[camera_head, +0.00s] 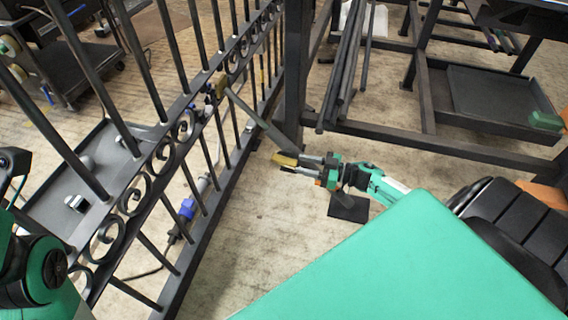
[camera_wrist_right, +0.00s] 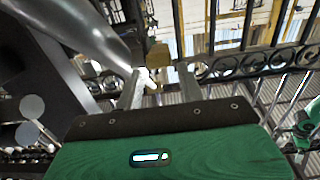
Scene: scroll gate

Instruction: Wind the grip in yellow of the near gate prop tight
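The black scroll gate (camera_head: 165,155) runs diagonally across the left of the head view. A grey rod of the prop (camera_head: 258,122) slants from a brass-coloured block (camera_head: 219,84) on the gate down to the right. The yellow grip (camera_head: 284,159) shows by the rod's lower end. My right gripper (camera_head: 292,163) is at this grip, fingers pointing left toward it. In the wrist view the fingers (camera_wrist_right: 160,70) stand apart with a yellow piece (camera_wrist_right: 158,54) between and just beyond their tips; contact cannot be told. My left gripper is not visible; only part of my left arm shows.
A dark metal frame (camera_head: 425,95) with long bars (camera_head: 345,75) stands behind my right gripper. A grey tray (camera_head: 85,190) and a blue-collared tool (camera_head: 188,208) lie beyond the gate. The wooden floor (camera_head: 260,240) below my right gripper is mostly clear.

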